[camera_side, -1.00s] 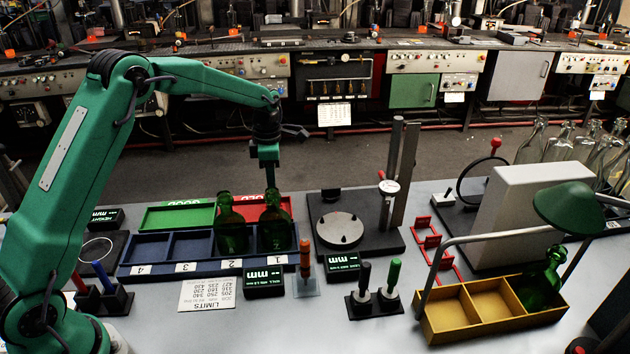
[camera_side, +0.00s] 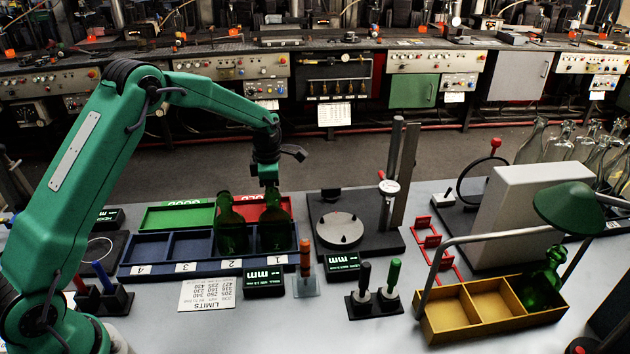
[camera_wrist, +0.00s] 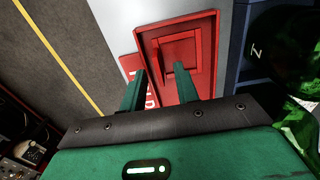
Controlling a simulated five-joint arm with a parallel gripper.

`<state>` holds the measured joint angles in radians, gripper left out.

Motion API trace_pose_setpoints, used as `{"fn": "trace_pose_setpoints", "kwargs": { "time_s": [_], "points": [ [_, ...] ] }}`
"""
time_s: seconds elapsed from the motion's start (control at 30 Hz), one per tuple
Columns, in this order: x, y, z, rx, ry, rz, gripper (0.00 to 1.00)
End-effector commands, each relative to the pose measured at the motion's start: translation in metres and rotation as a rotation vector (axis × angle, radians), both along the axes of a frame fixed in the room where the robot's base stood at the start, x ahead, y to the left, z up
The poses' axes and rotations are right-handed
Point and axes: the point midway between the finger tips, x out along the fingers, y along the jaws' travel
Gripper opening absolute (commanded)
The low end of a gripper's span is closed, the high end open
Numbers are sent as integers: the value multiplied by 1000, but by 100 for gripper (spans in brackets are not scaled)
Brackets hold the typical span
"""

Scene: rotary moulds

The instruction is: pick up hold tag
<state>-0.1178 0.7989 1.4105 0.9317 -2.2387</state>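No tag is plainly readable as the hold tag. In the wrist view, a red tray (camera_wrist: 209,85) has a smaller red square piece (camera_wrist: 192,42) with a raised edge inside; I cannot tell whether this is the tag. White letters, partly hidden, show on a red label beside the tray. My gripper (camera_wrist: 159,82) is open, its two green fingers apart over the tray's near part, with nothing seen held. In the side view my gripper (camera_side: 269,184) is low over the red tray (camera_side: 249,213), behind a green bottle (camera_side: 274,228) that hides the tray's right part.
A blue numbered rack (camera_side: 150,270) holds two green bottles just in front of the tray. A green tray (camera_side: 176,217) lies to the left, a dial gauge stand (camera_side: 390,188) to the right. Several red holders (camera_side: 432,242) stand further right, near a yellow box (camera_side: 440,324).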

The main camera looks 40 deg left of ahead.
Motion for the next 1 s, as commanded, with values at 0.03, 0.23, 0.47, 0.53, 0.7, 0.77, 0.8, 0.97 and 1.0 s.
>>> {"fn": "trace_pose_setpoints", "kwargs": {
  "time_s": [0.03,0.23,0.47,0.53,0.7,0.77,0.8,0.97,1.0],
  "points": [
    [0,0,0,0,0,0,31],
    [0,0,0,0,0,0,31],
    [0,0,0,0,0,0,0],
    [0,0,0,0,0,0,0],
    [0,0,0,0,0,0,0],
    [0,0,0,0,0,0,0],
    [0,0,1,0,0,0,0],
    [0,0,6,1,-1,0,0],
    [0,0,8,0,0,0,0]
  ]
}}
